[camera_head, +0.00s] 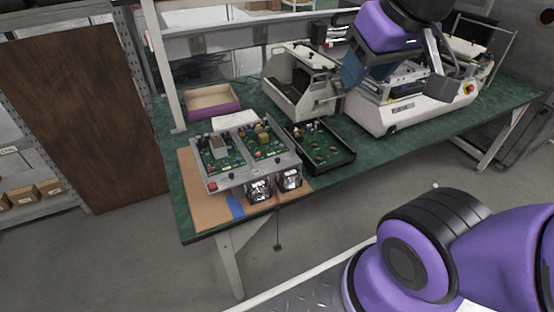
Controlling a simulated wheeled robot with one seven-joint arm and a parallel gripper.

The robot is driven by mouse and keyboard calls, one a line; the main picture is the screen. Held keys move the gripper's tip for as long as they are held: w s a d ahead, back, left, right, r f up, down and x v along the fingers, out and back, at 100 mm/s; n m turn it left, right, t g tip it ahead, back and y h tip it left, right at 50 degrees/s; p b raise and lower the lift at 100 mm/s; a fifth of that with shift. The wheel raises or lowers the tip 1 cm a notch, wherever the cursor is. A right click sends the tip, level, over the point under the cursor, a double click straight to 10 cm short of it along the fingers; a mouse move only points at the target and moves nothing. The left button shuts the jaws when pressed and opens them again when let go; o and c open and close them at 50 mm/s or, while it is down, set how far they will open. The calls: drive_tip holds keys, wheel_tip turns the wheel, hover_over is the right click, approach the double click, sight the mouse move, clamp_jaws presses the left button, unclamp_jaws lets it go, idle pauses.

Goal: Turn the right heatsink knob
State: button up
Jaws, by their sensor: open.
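A grey tray with two green circuit boards (245,150) lies on the bench's near left part. Two dark, shiny finned blocks that look like heatsinks stick out from its front edge: the left one (258,190) and the right one (290,180). A knob on the right one is too small to make out. A red button (212,186) sits at the tray's front left corner. My gripper (397,79) is at upper right, its fingers spread wide and nothing between them. It appears in front of the white machine, right of the tray and apart from the heatsinks.
A black open tray (325,155) with parts lies right of the boards. Behind are a beige metal case (298,88) and a purple-sided box (212,101). A white machine (400,118) stands right on the green bench (400,152). Floor in front is clear; a thin cable hangs there.

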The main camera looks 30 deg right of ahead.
drive_tip(key=w+f+m+g, duration=0.1)
drive_tip(key=w+f+m, duration=0.1)
drive_tip(key=w+m, duration=0.6)
drive_tip(key=m+g, duration=0.4)
drive_tip(key=m, duration=1.5)
hover_over(278, 159)
wheel_tip(278, 159, down, 31)
wheel_tip(278, 159, down, 10)
drive_tip(key=shift+f, duration=0.1)
